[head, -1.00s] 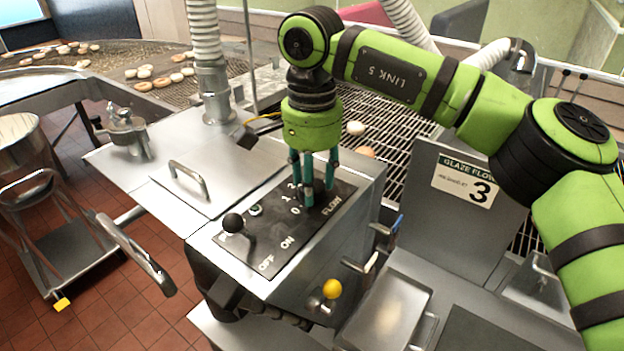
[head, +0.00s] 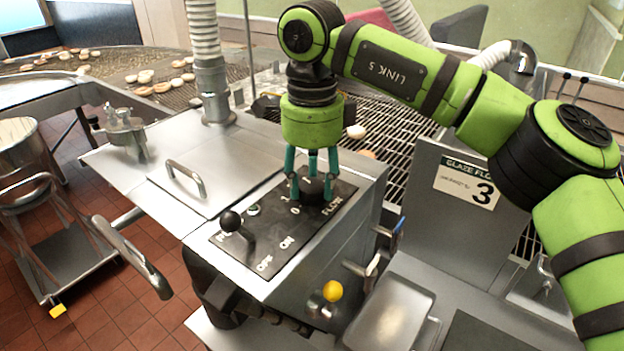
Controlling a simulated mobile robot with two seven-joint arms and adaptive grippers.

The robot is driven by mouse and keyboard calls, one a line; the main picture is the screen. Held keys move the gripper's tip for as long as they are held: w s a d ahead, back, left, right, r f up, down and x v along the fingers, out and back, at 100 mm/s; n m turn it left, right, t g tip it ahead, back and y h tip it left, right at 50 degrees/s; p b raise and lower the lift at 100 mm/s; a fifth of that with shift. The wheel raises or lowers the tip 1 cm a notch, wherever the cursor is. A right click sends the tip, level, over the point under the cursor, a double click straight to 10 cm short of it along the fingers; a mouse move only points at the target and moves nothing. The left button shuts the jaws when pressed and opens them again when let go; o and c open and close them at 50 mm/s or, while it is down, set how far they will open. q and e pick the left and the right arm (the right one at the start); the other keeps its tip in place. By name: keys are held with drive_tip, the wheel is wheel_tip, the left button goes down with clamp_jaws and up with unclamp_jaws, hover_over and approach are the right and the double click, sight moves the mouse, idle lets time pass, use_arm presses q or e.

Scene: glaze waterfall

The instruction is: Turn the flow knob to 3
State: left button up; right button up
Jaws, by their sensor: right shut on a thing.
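The flow knob (head: 313,185) is a dark round knob at the FLOW end of the black control panel (head: 277,243). My right gripper (head: 312,192) points down from above, its teal fingers shut around the knob. The fingers and the gripper body hide part of the knob and its number scale, so I cannot read its setting; a 0 shows beside it. A sign (head: 467,184) on the grey panel to the right reads GLAZE FLOW with a large 3. My left gripper is not in view.
A black ball-topped lever (head: 231,222) stands at the panel's OFF/ON end. A lid handle (head: 186,178) rises behind it. A yellow ball knob (head: 332,291) is on the front face. A wire grate (head: 380,125) with doughnuts lies behind my right arm.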

sight(311, 184)
drive_tip(key=m+b, duration=0.1)
drive_tip(key=m, duration=0.5)
drive_tip(key=shift+f, duration=0.2)
drive_tip(key=shift+m, duration=0.3)
drive_tip(key=o, duration=1.2)
drive_tip(key=shift+c, duration=0.2)
drive_tip(key=shift+r, duration=0.25)
wheel_tip(311, 184, up, 12)
drive_tip(key=shift+f, duration=0.15)
